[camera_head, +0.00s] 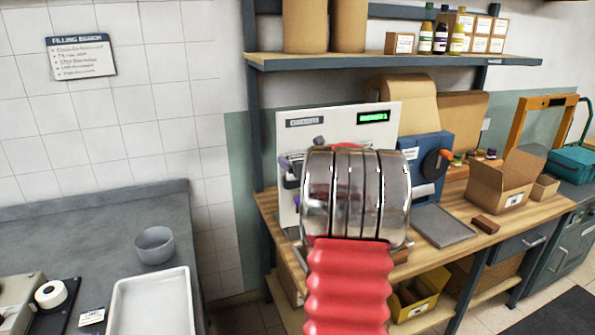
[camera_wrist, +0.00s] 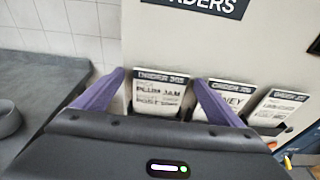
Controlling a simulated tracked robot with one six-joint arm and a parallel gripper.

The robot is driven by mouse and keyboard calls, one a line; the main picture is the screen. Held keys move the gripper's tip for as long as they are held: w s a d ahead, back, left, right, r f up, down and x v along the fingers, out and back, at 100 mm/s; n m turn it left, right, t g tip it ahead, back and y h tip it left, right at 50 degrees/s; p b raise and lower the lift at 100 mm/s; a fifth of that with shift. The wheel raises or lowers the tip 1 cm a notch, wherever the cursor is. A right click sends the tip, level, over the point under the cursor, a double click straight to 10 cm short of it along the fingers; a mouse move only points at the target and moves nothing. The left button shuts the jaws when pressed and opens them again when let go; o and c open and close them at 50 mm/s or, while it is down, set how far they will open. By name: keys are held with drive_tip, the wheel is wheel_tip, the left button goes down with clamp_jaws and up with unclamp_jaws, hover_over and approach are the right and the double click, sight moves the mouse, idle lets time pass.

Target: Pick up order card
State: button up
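Three order cards stand in a row on the pale orders board (camera_wrist: 175,40) in the wrist view. The left card (camera_wrist: 160,92) reads "PLUM JAM" and "POST". The middle card (camera_wrist: 232,93) is partly covered by my right finger; the right card (camera_wrist: 282,106) is in clearer view. My gripper (camera_wrist: 158,82) is open, its purple fingers to either side of the left card. I cannot tell whether they touch it. In the head view, the board (camera_head: 338,120) stands upright on the bench, and my arm hides the cards and most of the gripper.
A wooden bench (camera_head: 473,197) carries a blue dispenser (camera_head: 424,183), a grey plate (camera_head: 442,226) and an open carton (camera_head: 499,186). A shelf (camera_head: 400,61) with bottles and boxes hangs above. On the grey counter at left are a bowl (camera_head: 155,246) and a white tray (camera_head: 150,302).

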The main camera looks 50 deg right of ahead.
drive_tip(key=c, duration=1.1)
drive_tip(key=shift+r, duration=0.15)
wheel_tip(320, 180, up, 28)
drive_tip(key=shift+f, duration=0.15)
idle(0.8)
